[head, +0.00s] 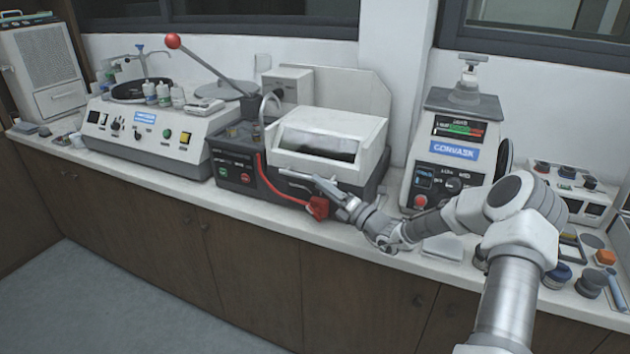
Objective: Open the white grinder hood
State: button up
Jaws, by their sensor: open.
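The white grinder hood (338,130) sits lowered over the dark base of the machine in the middle of the bench. It is a boxy cover with a slanted front and a dark window. My gripper (298,178) is open in front of the hood's lower front edge, with its fingers pointing left. Whether the fingers touch the hood cannot be told from this view. My gripper and wrist hide part of the hood's lower front and of the base.
A red hose (265,180) runs from the black control box (235,165) to a red piece (318,207) beside my fingers. A white instrument (455,150) stands right of the hood, a polisher (150,130) left. Small jars and tools lie at the bench's right end.

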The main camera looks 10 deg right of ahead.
jog(key=shift+x, duration=1.55)
jog(key=shift+c, duration=0.2)
grip_shut()
